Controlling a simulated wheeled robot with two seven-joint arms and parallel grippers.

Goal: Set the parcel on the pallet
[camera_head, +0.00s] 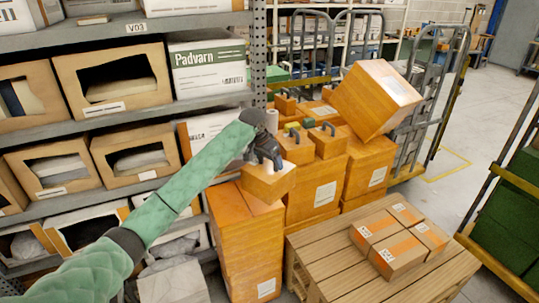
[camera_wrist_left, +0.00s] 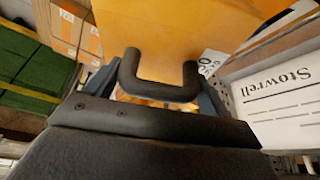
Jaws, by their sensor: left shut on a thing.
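The parcel (camera_head: 269,184) is a small orange box with a dark handle on top. My left gripper (camera_head: 264,158) is shut on that handle from above. In the left wrist view the dark handle (camera_wrist_left: 158,88) sits between the fingers, with the parcel's orange face (camera_wrist_left: 190,30) beyond it. In the head view the parcel appears at the top of a tall orange stack; I cannot tell whether it touches it. The wooden pallet (camera_head: 330,283) is at the lower right, right of the parcel. My right gripper is not in view.
Several brown cartons with orange tape (camera_head: 400,262) occupy the pallet's right part; its left slats are bare. Orange boxes (camera_head: 315,195) stand behind, some with handles, one large box (camera_head: 375,98) tilted. Shelves (camera_head: 110,110) line the left. A green crate (camera_head: 510,215) is at right.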

